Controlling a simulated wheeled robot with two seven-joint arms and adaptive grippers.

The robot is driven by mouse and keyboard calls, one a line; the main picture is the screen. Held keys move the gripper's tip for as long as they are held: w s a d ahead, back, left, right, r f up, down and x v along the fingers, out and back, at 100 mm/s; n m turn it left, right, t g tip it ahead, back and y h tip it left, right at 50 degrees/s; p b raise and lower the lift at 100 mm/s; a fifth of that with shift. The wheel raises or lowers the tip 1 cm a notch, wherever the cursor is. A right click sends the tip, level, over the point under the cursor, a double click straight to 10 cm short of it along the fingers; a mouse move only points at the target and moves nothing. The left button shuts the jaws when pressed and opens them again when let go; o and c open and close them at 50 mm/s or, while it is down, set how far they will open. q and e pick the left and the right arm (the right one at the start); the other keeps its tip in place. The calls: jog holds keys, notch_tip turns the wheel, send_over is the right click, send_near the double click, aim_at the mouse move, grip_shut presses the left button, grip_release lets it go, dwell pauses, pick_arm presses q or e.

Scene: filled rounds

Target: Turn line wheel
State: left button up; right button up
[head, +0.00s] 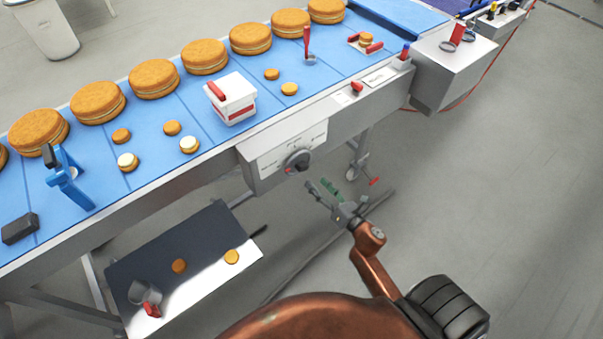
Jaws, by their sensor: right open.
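The line wheel is a dark round knob (298,160) on a pale control panel (265,168) on the front side of the conveyor. Small marked labels surround it on the panel, too small to read. My right gripper (319,187) is open and empty, just below and to the right of the knob in the picture. Its fingers point up toward the panel, and a gap shows between them and the knob. My left gripper is not in view.
A blue conveyor belt (214,126) carries large filled rounds, small rounds, a white-and-red box (232,99) and a blue stand (68,180). A low shelf (205,285) stands beneath. A grey box (455,68) adjoins the belt. The floor at right is clear.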

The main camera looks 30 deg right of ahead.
aim_at(304, 170)
jog(key=shift+n, duration=0.3)
jog(key=w, duration=0.7)
jog(key=shift+w+a+r, duration=0.35)
jog(key=shift+w+r, duration=0.05)
jog(key=shift+c, duration=0.7)
jog(key=c, duration=1)
